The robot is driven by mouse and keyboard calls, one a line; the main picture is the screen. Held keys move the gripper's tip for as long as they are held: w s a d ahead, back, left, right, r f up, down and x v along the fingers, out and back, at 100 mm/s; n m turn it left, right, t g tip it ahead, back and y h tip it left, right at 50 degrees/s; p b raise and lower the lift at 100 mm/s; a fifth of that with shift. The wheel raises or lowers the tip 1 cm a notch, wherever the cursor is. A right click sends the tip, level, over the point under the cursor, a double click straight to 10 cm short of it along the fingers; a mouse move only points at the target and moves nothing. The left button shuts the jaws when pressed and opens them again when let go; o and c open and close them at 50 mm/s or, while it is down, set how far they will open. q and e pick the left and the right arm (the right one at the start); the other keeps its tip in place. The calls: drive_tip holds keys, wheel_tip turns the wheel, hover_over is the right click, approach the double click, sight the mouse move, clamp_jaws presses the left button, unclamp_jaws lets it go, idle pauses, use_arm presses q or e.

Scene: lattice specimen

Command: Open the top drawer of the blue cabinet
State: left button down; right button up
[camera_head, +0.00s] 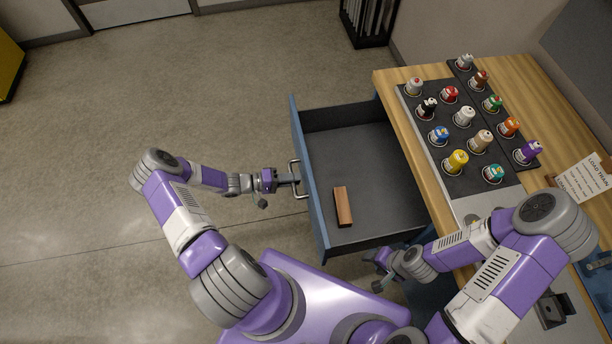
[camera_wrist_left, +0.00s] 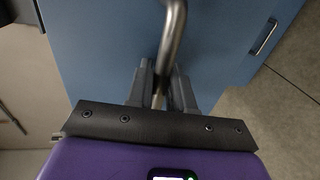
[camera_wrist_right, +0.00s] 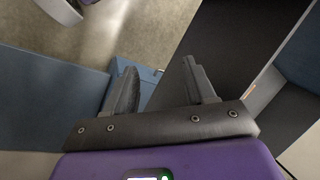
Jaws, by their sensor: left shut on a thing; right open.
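The top drawer (camera_head: 310,195) of the blue cabinet is pulled far out from under the wooden bench top. Its blue front faces left, and a reddish-brown block (camera_head: 343,206) lies on its dark floor. My left gripper (camera_head: 293,179) is shut on the metal drawer handle (camera_head: 299,165). In the left wrist view the handle bar (camera_wrist_left: 172,40) runs between the fingers (camera_wrist_left: 160,88), in front of the blue drawer face. My right gripper (camera_head: 380,268) is open and empty near the drawer's near side. The right wrist view shows its fingers (camera_wrist_right: 163,88) apart.
The wooden bench (camera_head: 396,90) carries a dark rack (camera_head: 425,150) with several coloured bottles and a paper sign (camera_head: 583,178). A black wire stand (camera_head: 368,22) is at the back wall.

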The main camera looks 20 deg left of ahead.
use_arm(q)
drive_tip(key=shift+s+a, duration=0.4)
drive_tip(key=shift+a, duration=0.2)
drive_tip(key=c, duration=1.2)
unclamp_jaws()
drive_tip(key=v, duration=0.7)
drive_tip(key=shift+s+a, duration=0.15)
drive_tip(key=shift+a, duration=0.05)
